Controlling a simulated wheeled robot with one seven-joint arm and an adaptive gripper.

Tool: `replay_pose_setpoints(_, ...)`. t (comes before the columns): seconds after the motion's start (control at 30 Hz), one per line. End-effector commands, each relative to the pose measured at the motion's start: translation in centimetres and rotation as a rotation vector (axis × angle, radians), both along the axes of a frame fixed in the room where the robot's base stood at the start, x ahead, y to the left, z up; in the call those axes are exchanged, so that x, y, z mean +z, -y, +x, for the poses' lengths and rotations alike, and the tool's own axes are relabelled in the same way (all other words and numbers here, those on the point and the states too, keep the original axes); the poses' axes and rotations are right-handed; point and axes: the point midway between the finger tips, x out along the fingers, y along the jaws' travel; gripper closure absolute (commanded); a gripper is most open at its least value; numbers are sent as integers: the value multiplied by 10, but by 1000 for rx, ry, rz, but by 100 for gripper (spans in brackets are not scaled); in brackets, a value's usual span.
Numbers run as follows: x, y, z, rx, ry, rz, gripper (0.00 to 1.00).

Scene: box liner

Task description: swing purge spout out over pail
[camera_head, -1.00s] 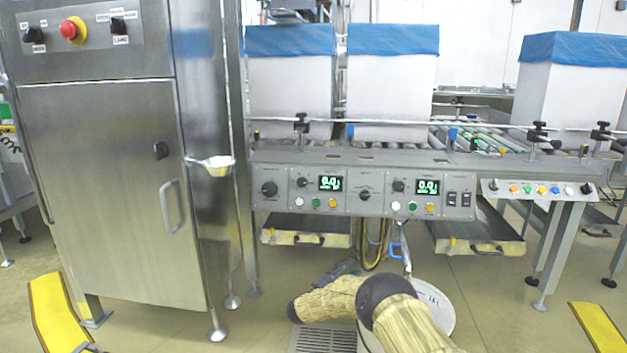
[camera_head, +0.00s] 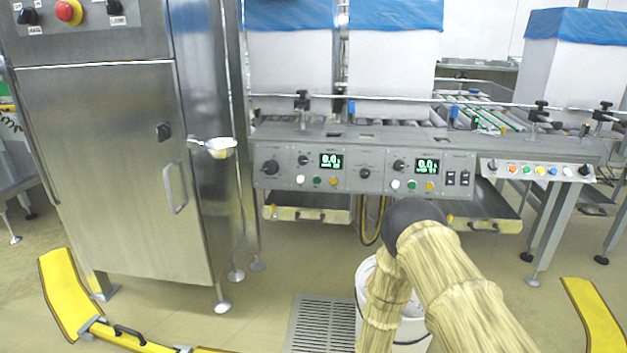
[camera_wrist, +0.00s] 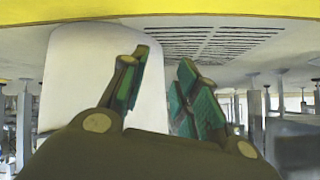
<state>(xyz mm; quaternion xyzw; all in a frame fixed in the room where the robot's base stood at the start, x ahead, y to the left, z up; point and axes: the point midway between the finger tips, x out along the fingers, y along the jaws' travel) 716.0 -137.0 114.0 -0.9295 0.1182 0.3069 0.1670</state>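In the head view my gripper is hidden or out of frame below the bent arm.
A floor grate (camera_head: 318,322) lies left of the pail. Yellow floor barriers (camera_head: 66,290) lie in front.

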Motion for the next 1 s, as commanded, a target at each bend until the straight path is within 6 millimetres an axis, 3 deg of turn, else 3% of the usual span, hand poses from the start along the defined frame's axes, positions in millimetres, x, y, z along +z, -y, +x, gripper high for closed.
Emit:
replay_pose_setpoints(0.03, -1, 11, -29, 29, -72, -15, 69)
replay_pose_setpoints(0.23, -4, 42, -141, 144, -337, -57, 69)
replay_pose_setpoints(0.5, 22, 72, -284, 276, -651, -71, 69)
replay_pose_setpoints(0.7, 47, 83, -355, 339, -803, -61, 69)
replay_pose_setpoints(0.9, 74, 90, -411, 388, -923, -46, 69)
replay_pose_setpoints(1.0, 89, 90, -410, 390, -920, -46, 69)
